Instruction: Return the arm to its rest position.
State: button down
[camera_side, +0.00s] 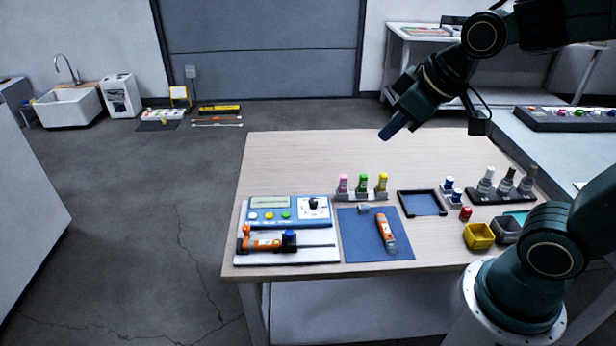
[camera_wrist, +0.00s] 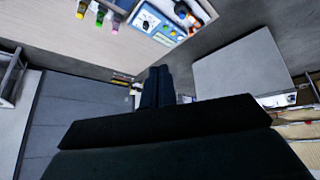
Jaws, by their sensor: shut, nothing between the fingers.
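My gripper (camera_side: 391,130) is raised above the back part of the wooden table (camera_side: 300,160) in the side view, pointing down and to the left. It is shut and holds nothing. In the wrist view its closed fingers (camera_wrist: 157,85) show at the centre, with floor and wall beyond them. No object touches it.
On the table stand a blue device (camera_side: 289,210), a blue mat (camera_side: 358,250) with an orange tube (camera_side: 386,230), a rack of coloured vials (camera_side: 363,194), a dark-framed tray (camera_side: 422,203), a bottle rack (camera_side: 502,196) and a yellow bin (camera_side: 479,235). The table's back left is bare.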

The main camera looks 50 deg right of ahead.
jog(key=s+r+m, duration=0.1)
jog(key=s, duration=0.9)
jog(key=shift+s+m+g, duration=0.15)
jog(key=shift+m+g, duration=0.15)
jog(key=shift+g, duration=0.1)
dwell(1.9)
